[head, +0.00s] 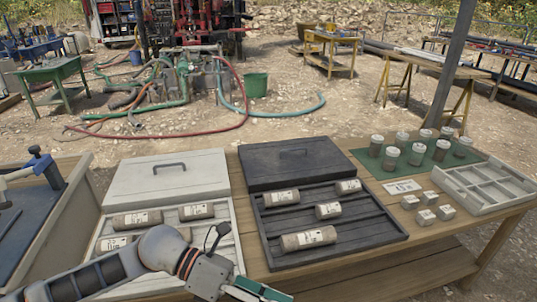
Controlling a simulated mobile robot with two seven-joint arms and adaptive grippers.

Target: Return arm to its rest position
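My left arm comes in from the lower left, with its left gripper (262,291) at the bottom edge of the head view. The gripper is in front of the white box (238,233) and left of the dark box's near edge. Its green-and-dark finger part shows, but the tips are partly cut off by the frame, so I cannot tell whether it is open. No held thing shows. My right gripper is not in view.
The open dark box (375,238) and the white box hold labelled cylinders. Several jars (418,153) stand on a green mat (370,160), near small white blocks (427,217) and a compartment tray (490,182). Bare wood (455,233) lies front right.

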